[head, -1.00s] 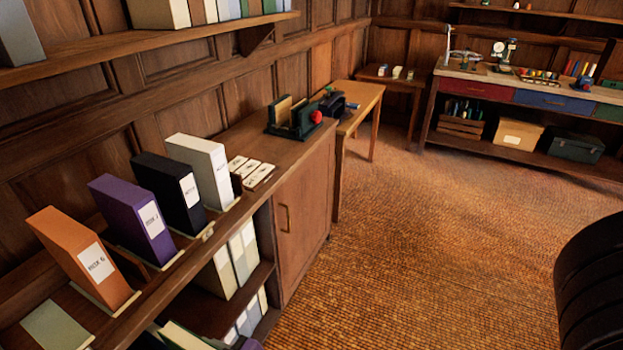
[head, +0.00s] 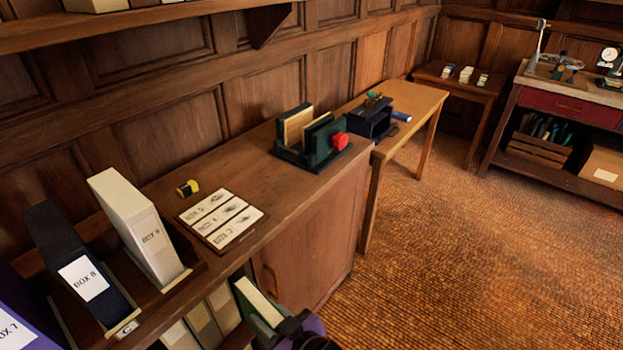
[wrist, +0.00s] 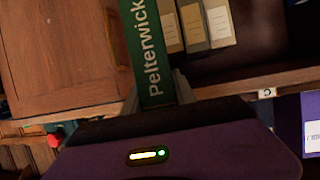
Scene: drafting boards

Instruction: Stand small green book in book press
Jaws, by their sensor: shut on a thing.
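The small green book (head: 261,306) shows at the bottom of the head view, with its cream page edges upward. In the wrist view its green spine (wrist: 149,48) reads "Pelterwick". My gripper (head: 290,328) is shut on the book; in the wrist view a finger lies along each side of it. The book is in front of the low cabinet and shelf. The book press (head: 318,159), dark green with a red knob, stands on the cabinet top behind and above my gripper. Pale boards stand upright in it, and a gap shows between its plates.
A card board (head: 222,219) and a small yellow-and-black spool (head: 188,188) lie on the cabinet top (head: 262,192). A white box (head: 137,228) and a black box (head: 75,268) stand at left. A wooden table (head: 418,101) with a dark blue device stands beyond the press.

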